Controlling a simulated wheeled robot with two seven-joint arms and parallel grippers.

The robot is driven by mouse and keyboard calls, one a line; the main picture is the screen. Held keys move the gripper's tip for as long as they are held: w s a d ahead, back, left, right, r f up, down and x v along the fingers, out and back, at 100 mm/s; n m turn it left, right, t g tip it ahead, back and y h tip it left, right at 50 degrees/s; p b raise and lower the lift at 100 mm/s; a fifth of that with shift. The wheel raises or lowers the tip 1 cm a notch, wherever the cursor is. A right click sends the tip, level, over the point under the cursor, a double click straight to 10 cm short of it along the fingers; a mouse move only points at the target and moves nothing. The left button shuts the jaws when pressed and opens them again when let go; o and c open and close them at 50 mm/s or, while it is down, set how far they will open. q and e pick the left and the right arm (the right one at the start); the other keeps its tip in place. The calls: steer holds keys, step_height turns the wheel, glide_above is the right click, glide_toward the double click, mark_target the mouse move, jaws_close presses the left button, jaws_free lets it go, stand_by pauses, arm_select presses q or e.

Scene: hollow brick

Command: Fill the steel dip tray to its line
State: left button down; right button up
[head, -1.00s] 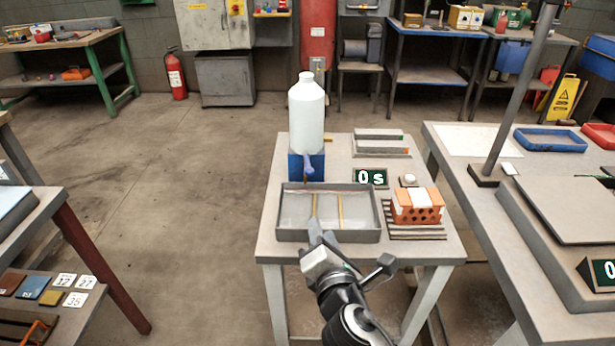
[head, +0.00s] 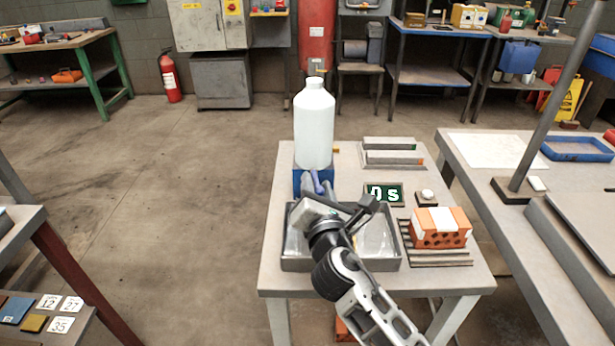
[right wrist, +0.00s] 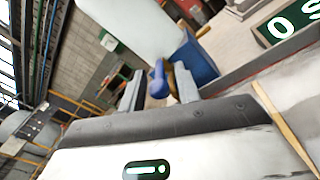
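A white bottle (head: 314,128) stands on a blue stand (head: 299,182) behind the steel dip tray (head: 292,266). A blue-violet tap lever (head: 318,184) sticks out at the stand's front; it shows in the right wrist view (right wrist: 158,80). The tray's floor looks pale and shiny; I cannot tell its liquid level. A yellow strip inside the tray shows in the right wrist view (right wrist: 285,118). My right gripper (head: 314,191) is over the tray's back left part. Its fingers (right wrist: 160,88) are apart, with the lever between them; contact is unclear. My left gripper is out of view.
An orange brick with a white band (head: 440,228) sits on a ribbed rack (head: 440,257) right of the tray. A display (head: 384,194) reading "0 s" and a white button (head: 427,196) are behind it. Grey bars (head: 392,157) lie at the back right.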

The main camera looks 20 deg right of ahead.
steer(key=shift+w+d, duration=0.1)
steer(key=shift+w, duration=0.45)
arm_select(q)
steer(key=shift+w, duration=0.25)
arm_select(e)
jaws_close()
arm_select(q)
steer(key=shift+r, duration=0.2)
arm_select(e)
steer(key=shift+r, duration=0.1)
